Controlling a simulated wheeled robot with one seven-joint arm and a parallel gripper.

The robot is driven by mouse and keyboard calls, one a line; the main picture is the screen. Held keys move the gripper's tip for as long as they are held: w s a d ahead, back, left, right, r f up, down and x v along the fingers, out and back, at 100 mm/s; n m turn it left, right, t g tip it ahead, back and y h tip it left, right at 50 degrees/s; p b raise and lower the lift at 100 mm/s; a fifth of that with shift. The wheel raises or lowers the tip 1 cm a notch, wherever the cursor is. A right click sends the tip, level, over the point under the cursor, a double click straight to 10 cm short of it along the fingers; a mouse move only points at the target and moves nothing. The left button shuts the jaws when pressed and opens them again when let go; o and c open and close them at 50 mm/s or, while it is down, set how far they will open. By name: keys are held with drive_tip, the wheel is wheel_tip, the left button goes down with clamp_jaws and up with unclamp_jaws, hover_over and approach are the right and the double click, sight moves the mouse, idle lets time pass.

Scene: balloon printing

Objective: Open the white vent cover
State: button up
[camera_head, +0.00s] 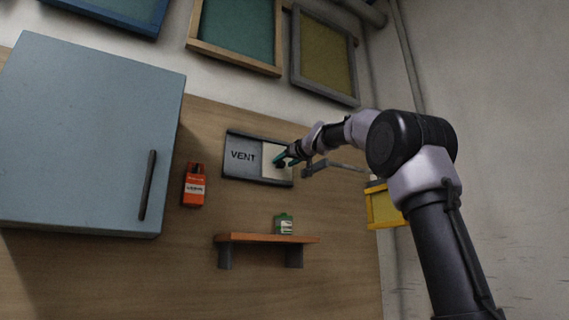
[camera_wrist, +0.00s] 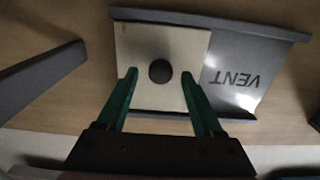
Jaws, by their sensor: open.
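The white vent cover (camera_head: 272,174) is a pale square panel at the right end of a dark grey frame (camera_head: 241,170) on the wooden wall board. The frame's grey panel beside it reads VENT. In the wrist view the white cover (camera_wrist: 140,48) has a round black knob (camera_wrist: 160,71) near its middle, and the VENT lettering appears upside down. My gripper (camera_head: 282,158) is in front of the cover in the head view. In the wrist view my gripper (camera_wrist: 159,73) is open, its teal fingers on either side of the knob with gaps visible. Contact with the cover cannot be told.
A blue cabinet (camera_head: 85,130) juts out at the left. An orange container (camera_head: 194,186) is on the board beside the frame. A wooden shelf (camera_head: 255,238) below holds a small green container (camera_head: 284,224). A dark bar (camera_wrist: 38,80) lies left in the wrist view.

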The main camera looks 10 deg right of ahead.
drive_tip(key=shift+w+a, duration=0.1)
drive_tip(key=shift+w, duration=0.15)
clamp_jaws()
idle(1.4)
